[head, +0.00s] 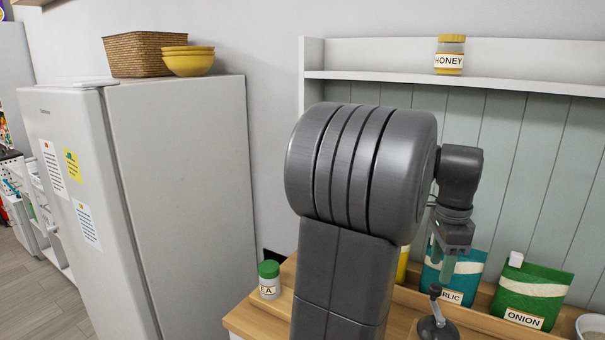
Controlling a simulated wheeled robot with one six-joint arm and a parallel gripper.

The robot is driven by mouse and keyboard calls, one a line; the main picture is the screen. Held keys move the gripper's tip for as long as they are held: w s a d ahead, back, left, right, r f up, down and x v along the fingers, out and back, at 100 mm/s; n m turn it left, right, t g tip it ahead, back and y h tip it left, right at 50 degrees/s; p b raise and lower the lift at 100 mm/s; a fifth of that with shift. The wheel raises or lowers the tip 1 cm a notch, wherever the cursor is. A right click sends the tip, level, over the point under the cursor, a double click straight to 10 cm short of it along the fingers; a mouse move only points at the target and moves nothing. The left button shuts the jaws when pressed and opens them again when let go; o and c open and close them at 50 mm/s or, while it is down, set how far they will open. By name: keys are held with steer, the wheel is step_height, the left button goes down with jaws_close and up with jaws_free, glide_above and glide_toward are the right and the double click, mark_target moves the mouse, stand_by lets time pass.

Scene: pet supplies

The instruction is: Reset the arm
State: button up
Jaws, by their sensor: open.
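My arm rises large and grey in the middle of the head view, bent over at the top. My gripper (446,262) hangs at its right end, pointing down above the wooden counter (408,297). It is open, and I see nothing held in it. Its fingers are small here and overlap the teal packet behind them.
A teal garlic packet (468,280) and a green onion packet (533,293) stand behind the counter's front. A green-lidded jar (269,280) stands left of my arm. A honey jar (449,55) is on the white shelf (540,86). A fridge (185,180) stands left.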

mark_target(434, 286)
step_height(434, 286, down, 6)
steer(key=shift+r, duration=0.1)
stand_by(0.4)
step_height(434, 286, up, 14)
step_height(434, 286, down, 14)
steer(key=shift+r, duration=0.2)
steer(key=shift+a+f+n, duration=0.15)
steer(key=shift+f+n, duration=0.15)
steer(key=shift+f, duration=0.05)
steer(key=s+a+n+b, duration=0.4)
steer(key=a+n+b, duration=0.2)
steer(key=n+b, duration=0.5)
steer(key=shift+w+r+n+p, duration=0.15)
steer(key=shift+r+n+p, duration=0.5)
steer(key=shift+r, duration=0.55)
steer(key=shift+w+r+n+p, duration=0.15)
steer(key=shift+r+n+p, duration=0.45)
steer(key=shift+r, duration=0.6)
